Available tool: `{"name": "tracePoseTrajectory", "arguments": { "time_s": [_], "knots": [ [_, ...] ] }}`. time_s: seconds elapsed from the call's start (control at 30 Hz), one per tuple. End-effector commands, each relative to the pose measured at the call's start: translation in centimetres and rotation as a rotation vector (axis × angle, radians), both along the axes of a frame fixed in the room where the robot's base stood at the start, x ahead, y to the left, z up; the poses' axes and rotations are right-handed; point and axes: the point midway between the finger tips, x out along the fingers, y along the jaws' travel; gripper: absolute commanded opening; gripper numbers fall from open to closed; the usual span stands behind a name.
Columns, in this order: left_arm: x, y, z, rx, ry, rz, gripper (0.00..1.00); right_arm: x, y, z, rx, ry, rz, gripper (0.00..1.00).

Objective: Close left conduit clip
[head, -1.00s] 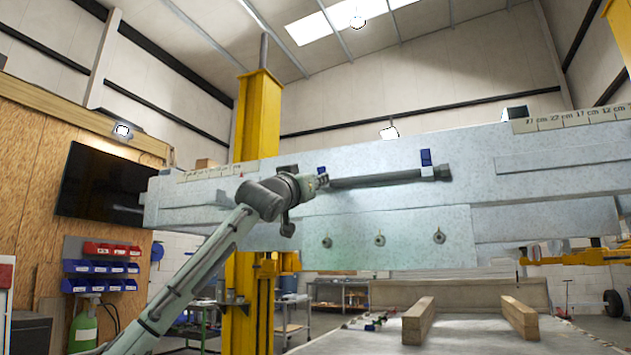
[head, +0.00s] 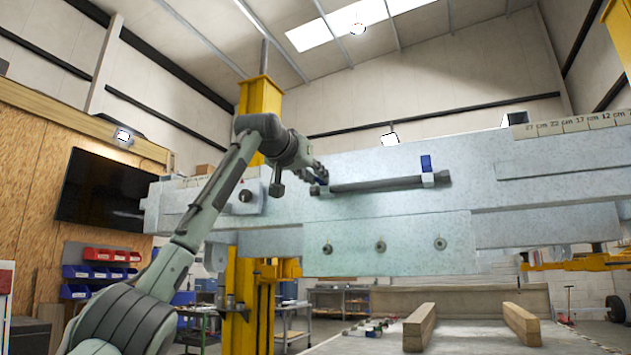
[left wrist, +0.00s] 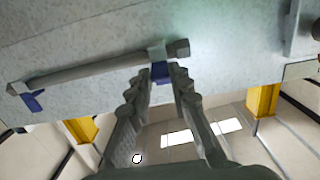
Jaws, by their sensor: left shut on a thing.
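A dark conduit (head: 375,184) runs along the pale grey trailer frame, and it also shows in the left wrist view (left wrist: 95,68). The left conduit clip is at the conduit's left end; its blue flap (left wrist: 160,71) sits between my left gripper's fingers in the left wrist view. My left gripper (head: 319,177) is shut on this flap and partly hides the clip in the head view. The right clip's blue flap (head: 426,163) stands up from the conduit, and it shows at the far left in the left wrist view (left wrist: 33,102). My right gripper is not in view.
The pale frame beam (head: 400,225) carries a lower plate with round bolts (head: 380,247). A yellow post (head: 240,300) stands behind my left arm. Two wooden blocks (head: 420,327) lie on the bed below. The space above the beam is clear.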

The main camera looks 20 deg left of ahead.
Motion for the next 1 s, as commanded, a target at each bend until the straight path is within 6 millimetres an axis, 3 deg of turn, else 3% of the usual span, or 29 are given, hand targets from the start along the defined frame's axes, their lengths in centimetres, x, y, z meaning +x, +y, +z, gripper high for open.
{"name": "tracePoseTrajectory", "arguments": {
  "time_s": [0.4, 0.97, 1.0],
  "knots": [
    [0.20, -0.14, 0.59, 0.005, 0.140, -0.001, 0.00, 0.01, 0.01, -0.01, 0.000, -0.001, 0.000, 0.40],
    [0.27, -0.05, 0.65, 0.006, 0.159, 0.000, 0.00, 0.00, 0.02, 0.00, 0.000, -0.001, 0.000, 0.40],
    [0.27, -0.05, 0.65, 0.005, 0.159, 0.000, 0.23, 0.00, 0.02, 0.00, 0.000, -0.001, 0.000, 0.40]
  ]
}}
